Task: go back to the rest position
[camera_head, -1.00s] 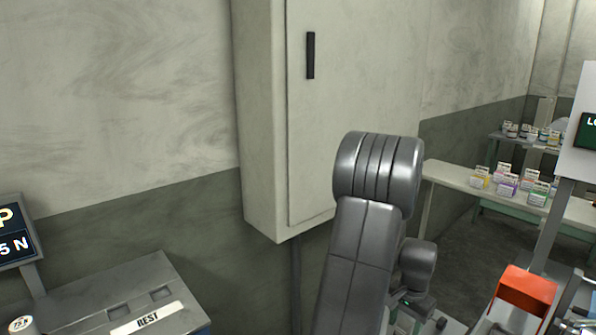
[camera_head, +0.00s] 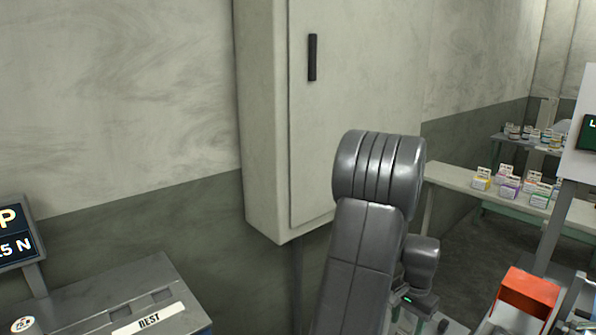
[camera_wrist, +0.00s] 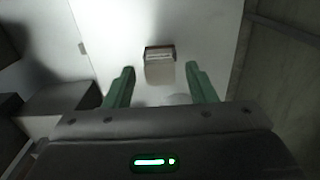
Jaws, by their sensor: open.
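My gripper (camera_wrist: 160,85) shows in the wrist view with two green fingers spread apart and nothing between their tips. A small pale block with a dark top edge (camera_wrist: 160,66) shows beyond the fingertips on a white surface (camera_wrist: 205,35); I cannot tell what it is or how far off it lies. In the head view my grey arm stands bent in the middle, and the gripper's fingers cannot be made out there. A grey bench with a REST label (camera_head: 90,293) stands at the lower left.
A tall pale wall cabinet (camera_head: 265,120) hangs behind my arm. A pale table (camera_head: 455,180) with several small boxes stands at the right. A display (camera_head: 14,235) is at the left edge.

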